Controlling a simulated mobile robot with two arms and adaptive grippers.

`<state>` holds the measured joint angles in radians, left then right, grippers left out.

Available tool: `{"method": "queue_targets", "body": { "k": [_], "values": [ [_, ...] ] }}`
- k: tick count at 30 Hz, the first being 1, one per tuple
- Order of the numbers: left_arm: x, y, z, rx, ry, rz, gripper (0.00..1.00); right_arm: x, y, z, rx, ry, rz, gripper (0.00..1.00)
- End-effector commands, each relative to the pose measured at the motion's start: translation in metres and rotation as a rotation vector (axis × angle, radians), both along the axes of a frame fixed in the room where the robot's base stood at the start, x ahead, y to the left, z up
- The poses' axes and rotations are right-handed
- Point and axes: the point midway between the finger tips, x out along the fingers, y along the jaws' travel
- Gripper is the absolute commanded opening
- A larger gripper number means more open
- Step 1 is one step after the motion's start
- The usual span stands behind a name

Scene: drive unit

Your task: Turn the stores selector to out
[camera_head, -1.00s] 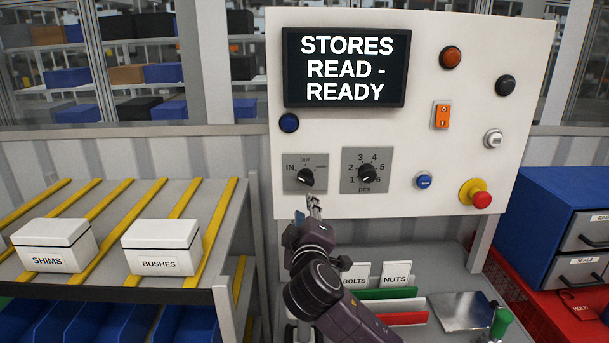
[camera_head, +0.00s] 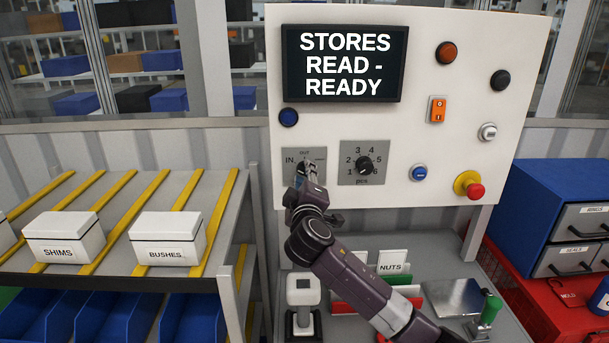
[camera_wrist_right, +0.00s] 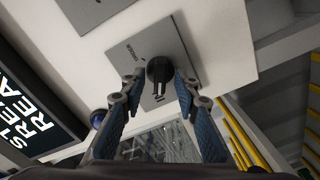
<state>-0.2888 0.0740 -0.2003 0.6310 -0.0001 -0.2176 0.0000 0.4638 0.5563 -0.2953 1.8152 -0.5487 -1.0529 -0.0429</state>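The stores selector is a small black knob on a grey plate (camera_head: 318,156) at the lower left of the white panel, with IN at its left and OUT at its top. In the head view my right gripper (camera_head: 308,168) covers most of the knob. In the right wrist view the knob (camera_wrist_right: 158,70) sits between the two fingertips of my right gripper (camera_wrist_right: 158,84). The fingers are apart, one on each side, with what looks like a narrow gap to the knob. The knob's pointer is toward the IN mark. My left gripper is not in view.
A pcs dial (camera_head: 365,165) is close on the right of the selector. A blue button (camera_head: 289,117) and the display (camera_head: 343,63), reading STORES READ - READY, are above. A red stop button (camera_head: 475,190) is at the panel's lower right. A bench with card holders lies below.

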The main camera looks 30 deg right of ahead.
Motion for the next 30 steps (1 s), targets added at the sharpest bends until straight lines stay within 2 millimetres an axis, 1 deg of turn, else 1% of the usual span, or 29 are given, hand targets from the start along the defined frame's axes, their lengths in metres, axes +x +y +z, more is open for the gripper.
{"method": "queue_targets", "body": {
  "k": [2, 3, 9, 11, 17, 22, 30],
  "values": [
    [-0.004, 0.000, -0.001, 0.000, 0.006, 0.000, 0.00, 0.000, 0.000, 0.000, 0.000, 0.000, 0.000, 0.29],
    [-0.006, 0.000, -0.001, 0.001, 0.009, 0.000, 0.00, 0.000, 0.000, 0.000, 0.000, 0.000, 0.000, 0.27],
    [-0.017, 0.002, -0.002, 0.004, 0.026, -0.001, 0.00, 0.000, 0.000, 0.000, 0.000, 0.000, -0.001, 0.05],
    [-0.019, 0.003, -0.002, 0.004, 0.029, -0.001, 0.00, 0.000, 0.000, 0.000, 0.000, 0.000, -0.001, 0.00],
    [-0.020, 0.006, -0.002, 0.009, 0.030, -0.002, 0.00, 0.000, 0.000, -0.001, 0.002, 0.000, 0.000, 0.00],
    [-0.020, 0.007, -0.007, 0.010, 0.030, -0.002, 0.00, 0.000, 0.001, -0.003, 0.028, -0.015, 0.000, 0.00],
    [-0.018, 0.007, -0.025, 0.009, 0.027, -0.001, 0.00, 0.000, 0.001, -0.005, 0.157, -0.094, 0.000, 0.00]
  ]
}}
